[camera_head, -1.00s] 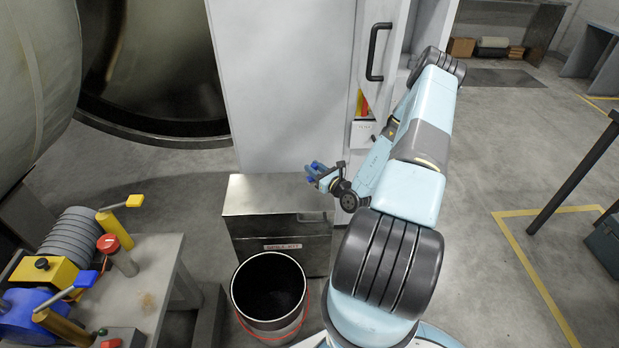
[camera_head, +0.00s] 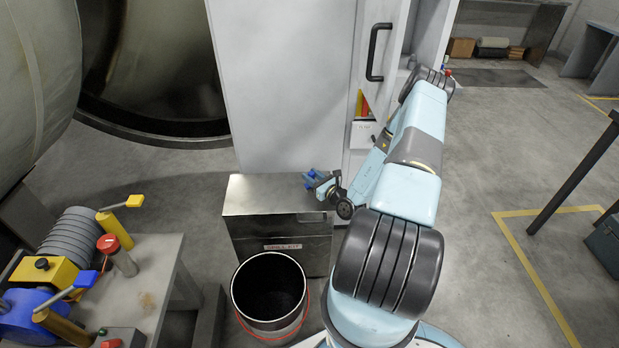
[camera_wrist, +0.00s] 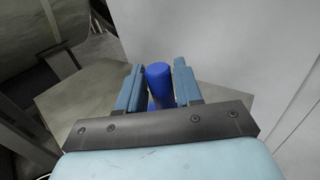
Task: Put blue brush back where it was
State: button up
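My gripper (camera_head: 316,181) is above the right side of the metal box top, beside the tall white cabinet. A blue object, seemingly the blue brush (camera_wrist: 159,80), stands between its two pale blue fingers in the wrist view. Only its rounded blue end and a bit lower down show; the rest is hidden by the gripper, and I see no bristles. The fingers sit close along both sides of it, and it has travelled with the gripper. In the head view, the blue brush and the fingers are too small to tell apart well.
A dark open bucket (camera_head: 235,294) with a red handle is in front. A workbench (camera_head: 150,272) with several tools is at left. Open floor lies at right.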

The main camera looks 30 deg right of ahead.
jog(key=o, duration=0.4)
jog(key=shift+c, duration=0.2)
jog(key=shift+r, duration=0.1)
jog(key=v, duration=1.2)
